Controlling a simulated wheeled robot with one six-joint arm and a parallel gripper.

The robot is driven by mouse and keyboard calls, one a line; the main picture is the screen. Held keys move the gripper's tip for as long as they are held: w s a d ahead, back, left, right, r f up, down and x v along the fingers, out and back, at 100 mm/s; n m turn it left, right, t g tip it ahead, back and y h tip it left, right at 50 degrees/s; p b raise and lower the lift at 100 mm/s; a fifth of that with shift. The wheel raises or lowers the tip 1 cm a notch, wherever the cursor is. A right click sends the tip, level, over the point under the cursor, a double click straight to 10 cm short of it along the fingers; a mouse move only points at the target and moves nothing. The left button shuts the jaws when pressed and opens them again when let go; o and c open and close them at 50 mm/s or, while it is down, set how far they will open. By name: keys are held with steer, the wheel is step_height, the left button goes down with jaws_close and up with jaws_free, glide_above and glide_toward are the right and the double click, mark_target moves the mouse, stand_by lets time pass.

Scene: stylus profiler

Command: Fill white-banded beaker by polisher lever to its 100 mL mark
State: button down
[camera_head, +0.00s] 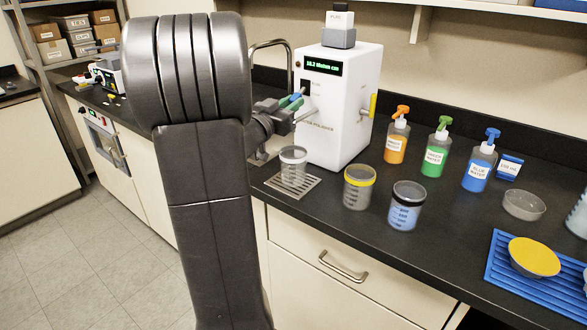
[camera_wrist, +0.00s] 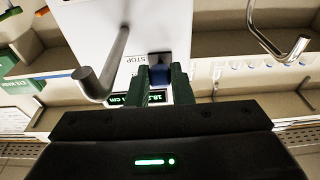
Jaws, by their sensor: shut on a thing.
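The white-banded beaker (camera_head: 293,168) stands upright on a slotted drip tray (camera_head: 303,189) in front of the white polisher (camera_head: 340,100). It looks clear; I cannot make out a water level or its marks. The polisher's grey spout (camera_head: 306,116) reaches out above the beaker and also shows in the wrist view (camera_wrist: 112,65). My gripper (camera_wrist: 161,78) has its green fingers shut on a small blue-tipped lever (camera_wrist: 160,74) on the polisher's front, just below a STOP label. In the head view my gripper (camera_head: 291,102) is partly hidden behind my arm.
Orange (camera_head: 396,142), green (camera_head: 435,156) and blue (camera_head: 479,169) bottles stand behind. A blue rack (camera_head: 510,285) holds a yellow dish. A curved faucet (camera_head: 272,44) stands left.

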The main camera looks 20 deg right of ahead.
steer(key=r+p, duration=0.1)
steer(key=p, duration=0.2)
steer(key=shift+r+y, duration=0.15)
steer(key=shift+y, duration=0.15)
steer(key=g+p, duration=0.1)
steer(key=p, duration=0.4)
steer(key=r+y+p, duration=0.1)
steer(key=p, duration=0.3)
steer(key=shift+s+a+r+g+y+p, duration=0.2)
steer(key=shift+g+y+p, duration=0.1)
steer(key=shift+g+p, duration=0.1)
steer(key=shift+p, duration=0.6)
steer(key=shift+f+y, duration=0.25)
steer(key=shift+y, duration=0.05)
steer(key=r+p, duration=0.1)
steer(key=p, duration=0.2)
steer(key=shift+g, duration=0.3)
steer(key=r+g+y+p, duration=0.1)
steer(key=p, duration=0.6)
steer(key=shift+r+y, duration=0.1)
steer(key=shift+y, duration=0.2)
steer(key=shift+f+b, duration=0.35)
steer(key=shift+b, duration=0.1)
steer(key=shift+f, duration=0.3)
stand_by(2.5)
